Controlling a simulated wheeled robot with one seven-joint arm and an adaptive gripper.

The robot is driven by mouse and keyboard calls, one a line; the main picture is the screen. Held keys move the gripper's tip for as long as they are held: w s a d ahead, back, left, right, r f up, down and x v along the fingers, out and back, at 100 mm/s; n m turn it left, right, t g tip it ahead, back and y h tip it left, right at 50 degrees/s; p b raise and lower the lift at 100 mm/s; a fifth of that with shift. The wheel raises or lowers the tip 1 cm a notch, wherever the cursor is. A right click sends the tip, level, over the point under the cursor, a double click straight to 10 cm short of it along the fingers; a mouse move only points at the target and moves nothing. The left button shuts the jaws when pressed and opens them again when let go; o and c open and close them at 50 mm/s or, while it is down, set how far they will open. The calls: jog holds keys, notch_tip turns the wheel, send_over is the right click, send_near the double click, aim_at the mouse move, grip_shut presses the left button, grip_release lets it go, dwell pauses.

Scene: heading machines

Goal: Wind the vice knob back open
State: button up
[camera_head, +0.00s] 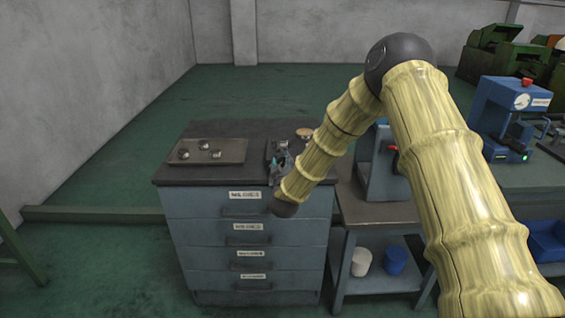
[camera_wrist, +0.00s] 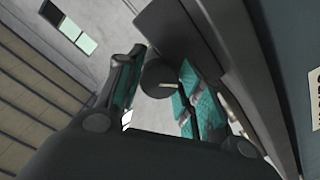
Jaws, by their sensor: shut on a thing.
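The vice (camera_head: 281,146) is a small dark metal thing on the right part of the cabinet top, partly hidden by my gripper and arm. My gripper (camera_head: 274,168), with teal finger pads, is at the front of the vice. In the wrist view the vice knob (camera_wrist: 158,78) is a dark round shape between the two teal-padded fingers of my gripper (camera_wrist: 155,92). My gripper is shut on the knob. Its exact contact with the pads is hard to see, and the vice jaws' opening cannot be made out.
A tray (camera_head: 236,143) with several round metal parts lies on the cabinet top (camera_head: 178,175), left of the vice. A round brownish thing (camera_head: 304,132) lies behind it. A blue-grey machine (camera_head: 380,180) stands close to the right, partly behind my arm.

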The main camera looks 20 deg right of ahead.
jog(key=n, duration=0.4)
jog(key=shift+r, duration=0.1)
jog(key=shift+n+b, duration=0.45)
jog(key=shift+n, duration=1.75)
jog(key=o, duration=1)
jog(key=shift+s, duration=0.1)
jog(key=v, duration=1.1)
jog(key=shift+s, duration=0.4)
jog(key=shift+a, duration=0.1)
